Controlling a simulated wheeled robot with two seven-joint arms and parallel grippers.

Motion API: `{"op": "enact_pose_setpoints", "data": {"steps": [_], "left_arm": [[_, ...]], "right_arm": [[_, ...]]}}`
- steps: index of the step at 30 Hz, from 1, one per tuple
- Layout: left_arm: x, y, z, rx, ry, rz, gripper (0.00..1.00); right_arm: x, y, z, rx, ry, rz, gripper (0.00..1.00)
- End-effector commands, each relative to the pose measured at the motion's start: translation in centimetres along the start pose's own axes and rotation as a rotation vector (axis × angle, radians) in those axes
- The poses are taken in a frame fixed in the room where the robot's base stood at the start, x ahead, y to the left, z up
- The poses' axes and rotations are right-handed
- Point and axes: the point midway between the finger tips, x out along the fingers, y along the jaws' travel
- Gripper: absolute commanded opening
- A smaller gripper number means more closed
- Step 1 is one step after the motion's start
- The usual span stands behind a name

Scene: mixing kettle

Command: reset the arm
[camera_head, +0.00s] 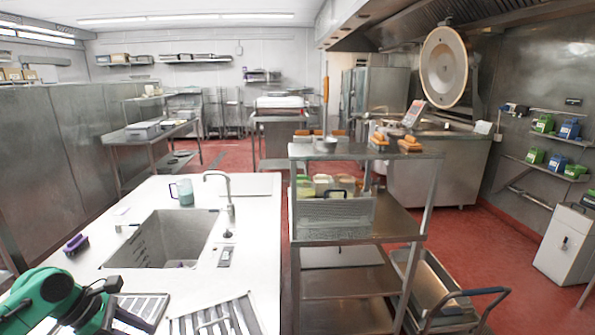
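My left arm comes in at the lower left, green and black. Its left gripper (122,303) is at the near left end of the white counter, over a slatted metal rack. Two dark fingers stand apart with the rack showing between them, so it looks open, with nothing visible held. My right arm and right gripper are not in view.
The white counter (258,225) holds a sink (165,238), a faucet (230,195), a clear jug (183,192) and a purple brush (76,244). A steel shelf cart (385,222) stands right of it, with a trolley (440,300) beyond. Red floor is open at right.

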Motion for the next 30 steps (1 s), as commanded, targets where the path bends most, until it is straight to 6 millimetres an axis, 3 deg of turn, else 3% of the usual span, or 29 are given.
{"op": "enact_pose_setpoints", "data": {"steps": [11, 19, 24, 30], "left_arm": [[8.0, -4.8, -1.4, 0.531, 0.084, -0.087, 0.42], [14.1, -10.5, -1.5, 1.176, 0.137, -0.130, 0.42], [15.6, -13.9, -1.4, 1.602, 0.214, -0.130, 0.42], [14.4, -16.5, -2.3, 1.942, 0.355, -0.173, 0.42]], "right_arm": [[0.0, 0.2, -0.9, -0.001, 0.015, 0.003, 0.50], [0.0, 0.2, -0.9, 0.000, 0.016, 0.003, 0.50], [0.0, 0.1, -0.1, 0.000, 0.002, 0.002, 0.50], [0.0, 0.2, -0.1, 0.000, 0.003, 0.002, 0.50]]}}
